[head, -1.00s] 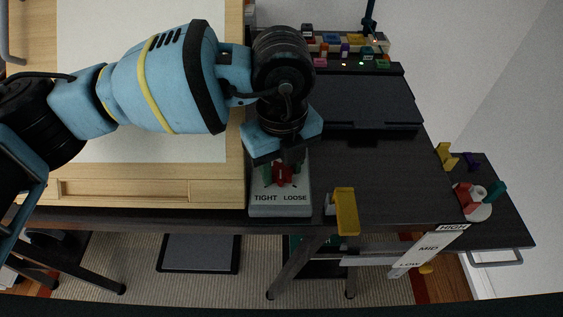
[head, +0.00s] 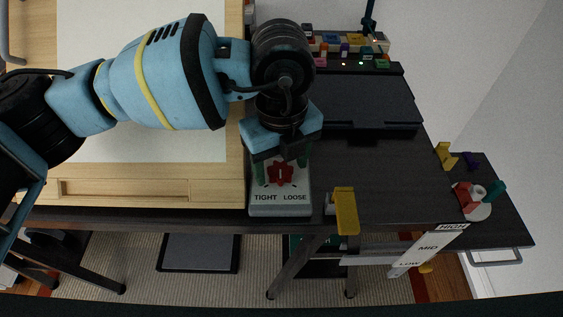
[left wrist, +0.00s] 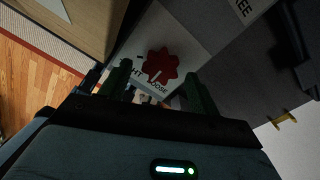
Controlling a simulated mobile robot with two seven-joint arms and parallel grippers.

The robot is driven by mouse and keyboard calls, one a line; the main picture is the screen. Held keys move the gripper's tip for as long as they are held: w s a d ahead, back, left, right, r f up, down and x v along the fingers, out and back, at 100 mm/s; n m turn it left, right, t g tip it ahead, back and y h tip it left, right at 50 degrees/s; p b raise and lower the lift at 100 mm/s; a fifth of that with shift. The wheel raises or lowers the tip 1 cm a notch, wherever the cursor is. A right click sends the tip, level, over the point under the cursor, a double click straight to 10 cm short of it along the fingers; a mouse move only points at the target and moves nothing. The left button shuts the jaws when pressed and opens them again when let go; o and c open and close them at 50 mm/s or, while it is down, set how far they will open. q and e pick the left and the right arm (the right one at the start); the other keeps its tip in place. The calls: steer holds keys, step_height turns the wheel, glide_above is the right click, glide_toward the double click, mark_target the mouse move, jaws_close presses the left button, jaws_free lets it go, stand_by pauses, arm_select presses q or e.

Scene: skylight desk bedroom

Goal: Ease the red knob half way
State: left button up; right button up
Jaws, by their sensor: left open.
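The red knob (head: 280,174) sits on a grey box (head: 264,210) labelled TIGHT and LOOSE at the desk's front edge. It is lobed, with a pale pointer line. It also shows in the left wrist view (left wrist: 161,66), beyond the fingers. My left gripper (head: 284,163) is open, with green fingertips spread apart just behind and above the knob. In the left wrist view the fingers (left wrist: 158,88) stand apart and nothing is between them; the knob looks clear of both. My right gripper is not in view.
A wooden drawing board (head: 215,188) lies close to the left of the box. A yellow lever (head: 346,211) sticks out at the desk edge to the right. A dark closed laptop-like slab (head: 370,104) lies behind. The dark desk top between is clear.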

mark_target(281, 171)
arm_select(q)
step_height(281, 171, up, 6)
steer(key=shift+r, duration=0.55)
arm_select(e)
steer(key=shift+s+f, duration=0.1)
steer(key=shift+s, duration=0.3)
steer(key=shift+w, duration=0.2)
arm_select(q)
steer(key=shift+f, duration=0.1)
